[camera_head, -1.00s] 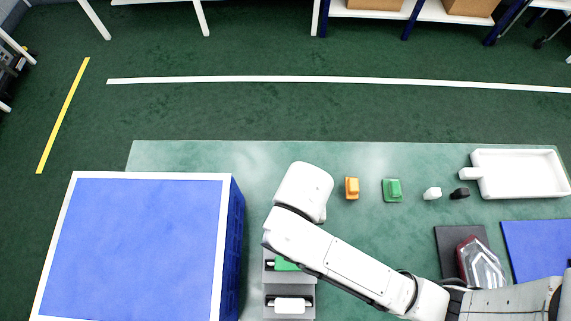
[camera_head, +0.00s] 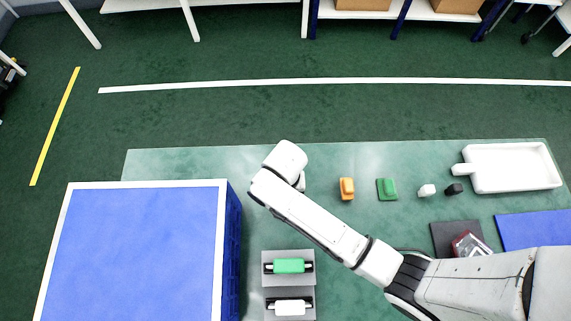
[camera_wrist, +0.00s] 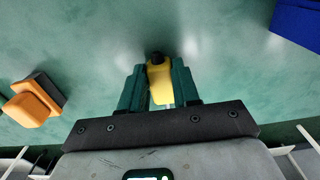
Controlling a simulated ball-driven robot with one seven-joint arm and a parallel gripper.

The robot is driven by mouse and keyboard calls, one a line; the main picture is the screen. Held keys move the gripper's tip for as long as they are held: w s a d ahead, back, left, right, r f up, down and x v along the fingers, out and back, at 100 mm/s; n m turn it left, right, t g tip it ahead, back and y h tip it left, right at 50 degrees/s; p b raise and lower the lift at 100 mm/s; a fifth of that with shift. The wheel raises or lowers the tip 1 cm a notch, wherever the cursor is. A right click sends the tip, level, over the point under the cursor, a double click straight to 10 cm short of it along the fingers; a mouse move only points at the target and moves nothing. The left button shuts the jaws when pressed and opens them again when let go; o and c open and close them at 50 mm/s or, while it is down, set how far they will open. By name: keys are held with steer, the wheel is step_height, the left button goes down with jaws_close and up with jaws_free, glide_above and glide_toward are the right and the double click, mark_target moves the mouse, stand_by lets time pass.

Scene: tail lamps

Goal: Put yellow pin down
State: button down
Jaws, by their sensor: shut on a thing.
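The yellow pin (camera_wrist: 160,82) shows in the wrist view between the two dark green fingers of my gripper (camera_wrist: 160,88). It has a black tip at its far end. The gripper is shut on it, over the green table (camera_wrist: 90,40). Whether the pin touches the table I cannot tell. In the head view my white arm hides the pin and the fingers; the arm's end is over the table's middle, left of the orange piece (camera_head: 347,188), which also shows in the wrist view (camera_wrist: 34,101).
A green piece (camera_head: 387,189), a white piece (camera_head: 426,190) and a black piece (camera_head: 454,189) stand in a row to the right. A white tray (camera_head: 512,168) is at the right. Grey holders carry a green part (camera_head: 289,265) and a white part (camera_head: 290,307). A blue-topped crate (camera_head: 140,250) is left.

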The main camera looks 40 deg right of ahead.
steer(key=shift+f, duration=0.35)
steer(key=c, duration=0.8)
jaws_free()
step_height(320, 180, up, 12)
steer(key=s+d+n, duration=0.2)
steer(key=s+d, duration=0.1)
steer(key=s, duration=0.1)
steer(key=s+d+n, duration=0.2)
steer(key=s+d, duration=0.1)
steer(key=s, duration=0.2)
steer(key=s+d+r+n+t, duration=0.1)
steer(key=s+d+n, duration=0.1)
steer(key=s+d, duration=0.2)
steer(key=shift+s, duration=0.35)
